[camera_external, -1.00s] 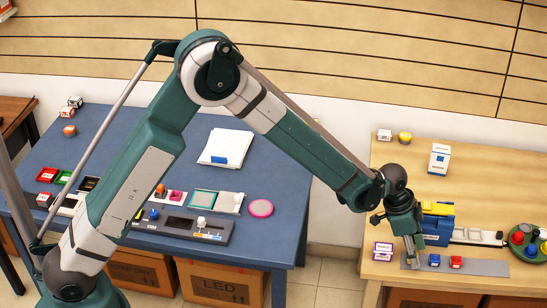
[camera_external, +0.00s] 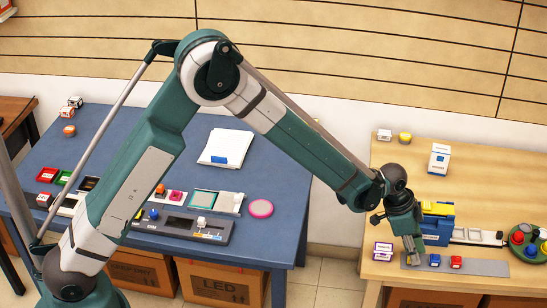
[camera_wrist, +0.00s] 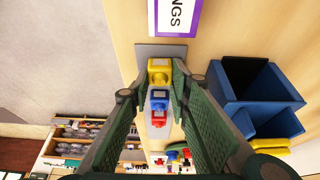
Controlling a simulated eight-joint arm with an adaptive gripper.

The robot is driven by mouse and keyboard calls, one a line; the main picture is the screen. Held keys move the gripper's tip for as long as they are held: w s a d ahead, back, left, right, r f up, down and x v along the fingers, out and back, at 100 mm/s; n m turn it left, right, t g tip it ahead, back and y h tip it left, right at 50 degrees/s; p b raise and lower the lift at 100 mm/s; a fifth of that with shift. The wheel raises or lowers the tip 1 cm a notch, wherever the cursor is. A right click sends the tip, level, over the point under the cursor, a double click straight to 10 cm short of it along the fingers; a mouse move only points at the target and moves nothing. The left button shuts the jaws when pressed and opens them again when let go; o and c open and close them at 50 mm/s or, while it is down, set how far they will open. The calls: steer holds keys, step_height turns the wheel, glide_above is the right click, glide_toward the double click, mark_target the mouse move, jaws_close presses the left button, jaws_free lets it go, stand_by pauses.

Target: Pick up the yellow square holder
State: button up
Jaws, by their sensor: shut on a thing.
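The yellow square holder (camera_wrist: 159,72) shows in the wrist view between my fingertips, at the end of a grey strip (camera_wrist: 160,52). My gripper (camera_wrist: 155,80) is shut on it. In the external view my gripper (camera_external: 413,254) points down at the left part of the grey strip (camera_external: 485,267), and its fingers hide the yellow holder. I cannot tell whether the holder touches the strip. A blue square holder (camera_external: 434,260) and a red square holder (camera_external: 456,262) sit on the strip to the right. They also show in the wrist view, the blue one (camera_wrist: 159,98) nearer the yellow one.
A blue bin (camera_external: 438,230) with yellow on top stands close behind my gripper. A white-and-purple labelled box (camera_external: 382,251) is just left of it. A round green tray (camera_external: 530,243) with coloured pieces is at the far right. The back middle of the wooden table is mostly clear.

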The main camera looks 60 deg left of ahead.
steer(key=shift+r, duration=0.1)
steer(key=shift+r+p, duration=0.6)
steer(key=shift+r, duration=4.3)
